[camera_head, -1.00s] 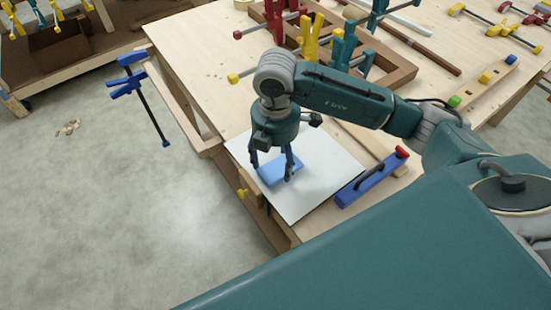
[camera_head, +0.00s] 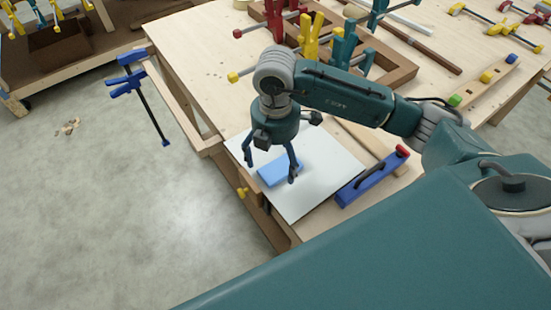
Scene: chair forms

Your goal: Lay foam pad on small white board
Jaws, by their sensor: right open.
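The foam pad (camera_head: 277,175) is a light blue flat block. It lies on the small white board (camera_head: 310,196), near the board's left edge. The board lies on the wooden workbench at its front corner. My right gripper (camera_head: 270,172) is open, pointing down over the pad. One finger is just left of the pad and above it, the other is in front of the pad's right end. Whether the fingers touch the pad cannot be told. My left gripper is not in view.
A blue tool with a black handle and red end (camera_head: 372,178) lies right of the board. A wooden frame (camera_head: 390,68) with red, yellow and teal clamps (camera_head: 309,40) stands behind. The workbench (camera_head: 200,60) has bare room at back left.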

